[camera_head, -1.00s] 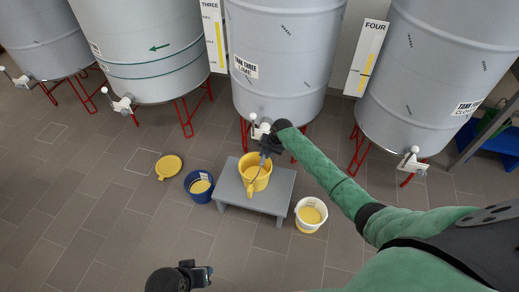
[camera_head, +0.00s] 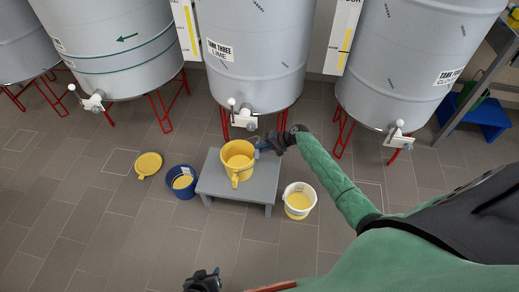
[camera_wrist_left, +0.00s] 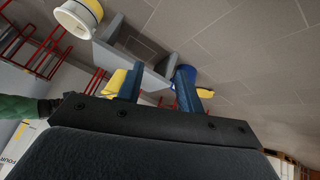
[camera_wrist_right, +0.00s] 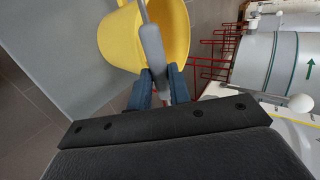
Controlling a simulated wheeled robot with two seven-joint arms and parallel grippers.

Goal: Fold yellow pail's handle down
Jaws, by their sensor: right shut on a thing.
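The yellow pail (camera_head: 238,164) stands upright on a small grey platform below tank three's tap. In the right wrist view the pail (camera_wrist_right: 176,30) shows close up, with its handle's grey grip (camera_wrist_right: 152,45) running between my fingers. My right gripper (camera_head: 262,148) is shut on the handle, at the pail's right side near rim height. The handle leans over to the right; its far part is hard to make out. My left gripper (camera_head: 214,272) is empty and open, low at the front, far from the pail; its parted fingers show in the left wrist view (camera_wrist_left: 158,82).
The grey platform (camera_head: 258,189) carries the pail. A blue pail (camera_head: 183,187) stands left of it, and a white pail (camera_head: 299,205) right. A yellow lid-like disc (camera_head: 149,163) lies on the floor. Tank three's tap (camera_head: 243,117) hangs behind the pail. The front floor is clear.

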